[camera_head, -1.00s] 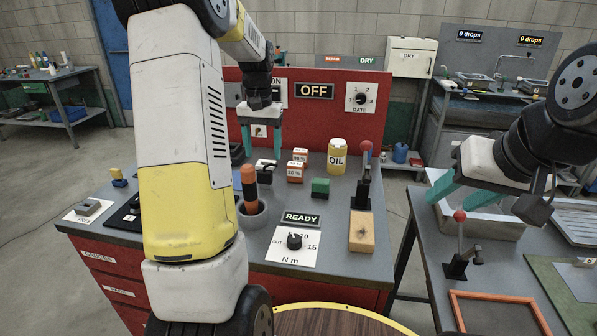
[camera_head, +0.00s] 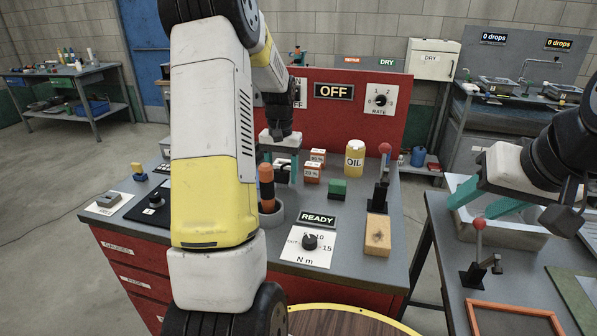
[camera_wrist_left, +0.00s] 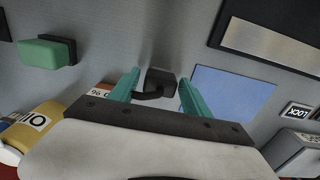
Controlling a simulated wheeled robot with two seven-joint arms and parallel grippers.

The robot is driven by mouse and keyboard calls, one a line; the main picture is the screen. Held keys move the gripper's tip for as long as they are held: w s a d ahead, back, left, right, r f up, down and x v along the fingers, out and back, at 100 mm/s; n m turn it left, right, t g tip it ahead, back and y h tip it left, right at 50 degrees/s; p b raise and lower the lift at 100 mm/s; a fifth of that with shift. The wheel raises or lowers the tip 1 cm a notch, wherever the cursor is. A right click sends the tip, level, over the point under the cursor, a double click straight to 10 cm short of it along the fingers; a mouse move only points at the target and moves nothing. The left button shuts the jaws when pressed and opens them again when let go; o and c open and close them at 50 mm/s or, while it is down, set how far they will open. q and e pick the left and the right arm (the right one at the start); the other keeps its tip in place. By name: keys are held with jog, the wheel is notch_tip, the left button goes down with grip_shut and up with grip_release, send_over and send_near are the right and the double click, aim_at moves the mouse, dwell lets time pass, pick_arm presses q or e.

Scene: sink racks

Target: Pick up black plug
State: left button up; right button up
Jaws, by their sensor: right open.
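A black plug (camera_wrist_left: 160,82) with a short curved black cable lies on the grey bench in the left wrist view. My left gripper (camera_wrist_left: 157,92) is open, with one teal finger on each side of the plug. I cannot tell whether the fingers touch it. In the head view, my left gripper (camera_head: 281,170) is low over the bench behind the orange-and-black handle, and the plug is mostly hidden there. My right gripper (camera_head: 482,205) is open and empty above the sink at the right.
An orange-and-black handle (camera_head: 266,185) stands in a grey cup close in front. Orange boxes (camera_head: 312,173), a green block (camera_head: 338,188) and a yellow oil can (camera_head: 355,158) stand to the right. A red panel (camera_head: 333,115) rises behind. A blue sheet (camera_wrist_left: 232,97) lies beside the plug.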

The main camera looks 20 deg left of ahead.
pick_arm(q)
grip_shut()
jog(key=shift+r, duration=0.15)
